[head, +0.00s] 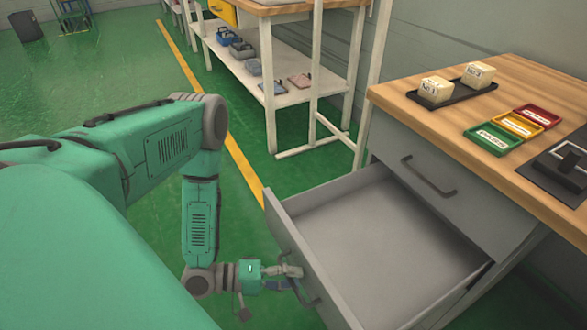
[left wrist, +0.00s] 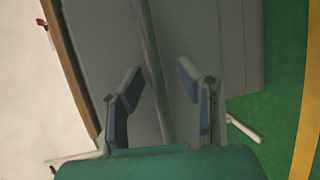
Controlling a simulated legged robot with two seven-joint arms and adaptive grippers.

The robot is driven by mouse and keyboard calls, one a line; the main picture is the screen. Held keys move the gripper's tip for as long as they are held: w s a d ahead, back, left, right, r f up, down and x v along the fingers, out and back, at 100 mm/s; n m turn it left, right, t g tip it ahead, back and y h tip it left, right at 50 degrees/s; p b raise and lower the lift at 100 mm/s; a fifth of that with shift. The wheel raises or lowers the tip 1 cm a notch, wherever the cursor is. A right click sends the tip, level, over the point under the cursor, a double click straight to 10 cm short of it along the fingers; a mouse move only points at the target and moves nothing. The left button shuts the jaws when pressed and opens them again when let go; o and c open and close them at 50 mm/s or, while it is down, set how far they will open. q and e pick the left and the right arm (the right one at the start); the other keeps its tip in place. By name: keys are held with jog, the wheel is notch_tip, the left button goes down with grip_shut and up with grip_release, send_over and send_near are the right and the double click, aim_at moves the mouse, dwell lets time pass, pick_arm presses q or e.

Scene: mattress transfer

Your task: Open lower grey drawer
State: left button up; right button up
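The lower grey drawer (head: 318,268) is pulled well out of the grey cabinet and looks empty inside. Its dark bar handle (head: 306,301) is on the front panel. My left gripper (head: 287,274) is at this handle, low in front of the drawer. In the left wrist view, the two blue-padded fingers of the left gripper (left wrist: 160,98) stand apart, with the handle bar (left wrist: 152,55) running between them. A gap shows on both sides of the bar. My right gripper is not in view.
The upper grey drawer (head: 470,208) is shut. The wooden top (head: 406,105) carries a black tray (head: 462,92) with two labelled blocks, and red, yellow and green trays (head: 492,138). A white shelf rack (head: 300,97) stands behind. Green floor lies open at left.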

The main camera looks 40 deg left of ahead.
pick_arm(q)
jog(key=v, duration=1.2)
dwell(0.5)
jog(key=w+d+f+m+g+y, duration=0.3)
jog(key=d+f+m+g+y, duration=0.2)
jog(key=d+m+g+y, duration=0.15)
jog(key=s+a+r+m+g+y, duration=0.1)
jog(key=s+r+m+g+y, duration=0.3)
jog(key=s, duration=0.4)
notch_tip(320, 180, up, 7)
jog(key=w+p, duration=0.2)
jog(key=p, duration=0.5)
jog(key=shift+d, duration=0.3)
